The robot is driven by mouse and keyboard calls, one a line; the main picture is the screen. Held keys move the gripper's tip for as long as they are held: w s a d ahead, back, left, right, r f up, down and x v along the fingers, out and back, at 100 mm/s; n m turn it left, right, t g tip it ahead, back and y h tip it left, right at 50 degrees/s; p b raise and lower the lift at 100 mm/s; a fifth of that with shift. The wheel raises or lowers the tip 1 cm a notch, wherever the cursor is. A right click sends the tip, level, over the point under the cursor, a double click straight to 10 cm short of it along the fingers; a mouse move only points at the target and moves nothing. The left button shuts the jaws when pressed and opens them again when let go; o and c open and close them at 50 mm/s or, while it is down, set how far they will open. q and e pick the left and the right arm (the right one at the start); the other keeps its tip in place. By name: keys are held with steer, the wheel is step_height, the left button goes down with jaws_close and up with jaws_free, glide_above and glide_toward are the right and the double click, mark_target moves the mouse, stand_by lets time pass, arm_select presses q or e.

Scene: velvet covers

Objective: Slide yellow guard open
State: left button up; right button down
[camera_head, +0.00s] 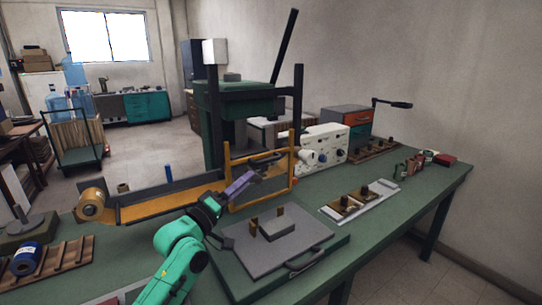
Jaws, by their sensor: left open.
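The yellow guard (292,170) is an upright frame with a see-through pane, standing in front of the dark green press (243,93). A long yellow rail (160,207) runs left from it along the bench. My left gripper (256,177) comes up from the lower left on a green arm. It is open, with its fingers in front of the guard's pane and overlapping it in the picture. I cannot tell whether they touch the guard. The gripper hides part of the guard's left side. My right gripper is not in view.
A grey plate (310,247) with a handle and small blocks lies on the green bench (385,220) at the front. A white control box (327,140) stands right of the press. A tape roll (91,202) sits at the rail's left end.

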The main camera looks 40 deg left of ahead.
mark_target(272, 159)
arm_select(q)
steer(key=p+x, duration=0.3)
steer(key=x, duration=0.9)
steer(key=shift+w+d, duration=0.15)
steer(key=shift+w, duration=0.25)
steer(key=shift+f, duration=0.15)
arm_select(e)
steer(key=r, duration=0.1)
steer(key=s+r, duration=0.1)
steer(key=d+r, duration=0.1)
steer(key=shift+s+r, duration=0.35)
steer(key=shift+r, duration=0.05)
arm_select(q)
jaws_close()
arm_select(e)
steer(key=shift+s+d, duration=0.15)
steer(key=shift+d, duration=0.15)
arm_select(q)
steer(key=shift+s, duration=0.1)
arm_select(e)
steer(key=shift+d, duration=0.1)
